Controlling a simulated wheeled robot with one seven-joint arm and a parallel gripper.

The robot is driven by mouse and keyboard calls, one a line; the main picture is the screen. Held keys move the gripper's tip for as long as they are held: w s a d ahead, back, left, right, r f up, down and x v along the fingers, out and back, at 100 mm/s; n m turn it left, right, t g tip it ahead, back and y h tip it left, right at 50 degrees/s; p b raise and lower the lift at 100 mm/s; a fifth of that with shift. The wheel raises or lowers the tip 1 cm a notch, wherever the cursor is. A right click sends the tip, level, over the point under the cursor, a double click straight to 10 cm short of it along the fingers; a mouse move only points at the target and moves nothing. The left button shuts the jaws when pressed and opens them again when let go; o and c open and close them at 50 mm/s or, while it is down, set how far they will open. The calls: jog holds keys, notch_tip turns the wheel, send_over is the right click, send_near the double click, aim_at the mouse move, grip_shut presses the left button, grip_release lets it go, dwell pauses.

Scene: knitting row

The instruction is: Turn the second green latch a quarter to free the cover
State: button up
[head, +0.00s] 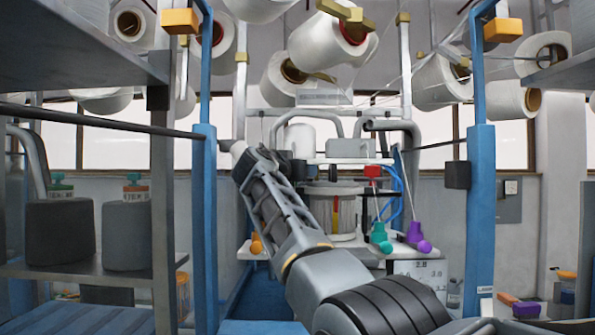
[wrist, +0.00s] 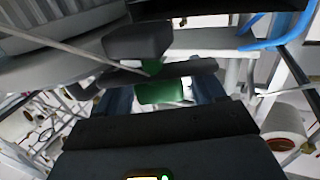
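A green latch piece (wrist: 160,93) shows in the middle of the wrist view, under a dark bar. My gripper (wrist: 165,87) has its two dark blue fingers apart, one on each side of this green piece. Narrow gaps seem to show beside it; contact is not clear. A second bit of green (wrist: 153,67) shows below a dark grey block (wrist: 138,40), mostly hidden. I cannot tell which green part is the second latch. In the head view my arm reaches up and left to the machine, and the fingers are hidden; the cover cannot be made out surely.
The machine (head: 345,212) carries a teal knob (head: 380,238), a purple knob (head: 415,235), an orange knob (head: 256,245) and a red block (head: 373,171). Blue posts (head: 205,220) and (head: 480,220) flank it. A shelf (head: 90,268) with dark cylinders stands at left. Yarn spools hang above.

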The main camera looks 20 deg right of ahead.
jog(key=c, duration=0.9)
jog(key=shift+m+g+h+p, duration=0.5)
jog(key=shift+m+g+h, duration=0.1)
jog(key=shift+h, duration=0.1)
jog(key=shift+s+g, duration=0.1)
jog(key=shift+g, duration=0.2)
jog(key=o, duration=1)
jog(key=shift+r, duration=0.15)
